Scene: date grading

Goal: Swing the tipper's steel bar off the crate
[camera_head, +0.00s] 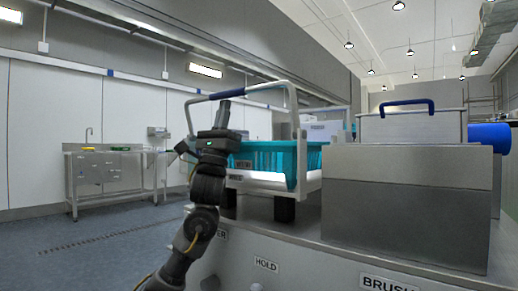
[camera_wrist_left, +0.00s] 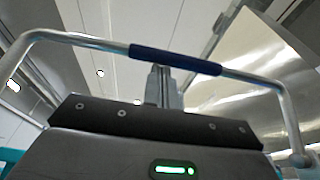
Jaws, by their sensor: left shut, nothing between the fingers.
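The tipper's steel bar (camera_head: 201,99) arches up over the teal crate (camera_head: 275,158), with a blue sleeve (camera_head: 228,94) along its top. The crate sits in the tipper's pale frame (camera_head: 262,184). My left gripper (camera_head: 224,103) is in front of the crate, shut and empty, its fingers pointing up just below the sleeve. In the left wrist view the bar spans the top, and the sleeve (camera_wrist_left: 175,60) passes by the tips of my shut fingers (camera_wrist_left: 163,80). I cannot tell whether they touch it. My arm hides part of the crate. My right gripper is not in view.
A steel box (camera_head: 410,190) stands right of the crate, with a lidded part and another blue handle (camera_head: 403,105) on top. A blue cylinder (camera_head: 489,137) is at the far right. A sink bench (camera_head: 110,172) stands at the far left wall, with open floor before it.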

